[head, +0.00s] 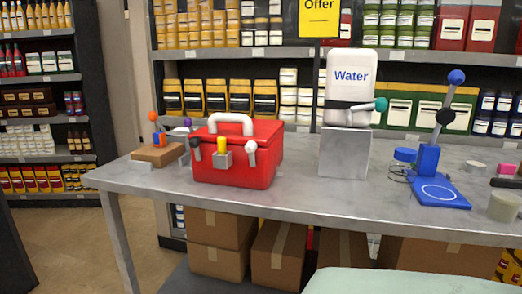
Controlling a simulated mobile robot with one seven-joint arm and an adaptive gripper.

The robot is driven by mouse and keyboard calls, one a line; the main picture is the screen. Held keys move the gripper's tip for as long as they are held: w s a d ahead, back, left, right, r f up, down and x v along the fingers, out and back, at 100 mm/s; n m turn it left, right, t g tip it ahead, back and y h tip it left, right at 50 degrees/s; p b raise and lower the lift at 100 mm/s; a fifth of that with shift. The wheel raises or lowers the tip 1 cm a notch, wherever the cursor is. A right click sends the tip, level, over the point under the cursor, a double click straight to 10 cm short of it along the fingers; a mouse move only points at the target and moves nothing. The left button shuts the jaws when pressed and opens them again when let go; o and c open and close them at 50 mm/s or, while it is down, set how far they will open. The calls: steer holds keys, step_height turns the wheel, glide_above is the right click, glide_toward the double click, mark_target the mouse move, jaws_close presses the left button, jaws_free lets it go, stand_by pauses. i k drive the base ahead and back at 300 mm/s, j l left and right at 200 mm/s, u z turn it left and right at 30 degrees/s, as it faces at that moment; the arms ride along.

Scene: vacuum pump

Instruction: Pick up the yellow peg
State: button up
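The yellow peg (224,142) is small and upright. It sits at the front of a red box (265,160) with a white top handle (231,120). Below the peg is a small grey block (223,160); the peg appears to stand in it, and its lower end is hidden. A dark-handled part (196,147) and a white-grey knob part (251,150) are on either side of the peg. My gripper is not in this view.
The grey table (300,203) is bare along its front edge. A wooden block (158,154) with coloured pegs stands left. A white Water container (345,85) stands on a grey block (343,153); a blue device (436,188) stands farther right. Cardboard boxes (281,252) lie below.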

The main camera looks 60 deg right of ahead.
mark_target(221, 141)
steer(key=z, duration=1.55)
steer(key=j, duration=1.05)
steer(key=k+u, duration=0.05)
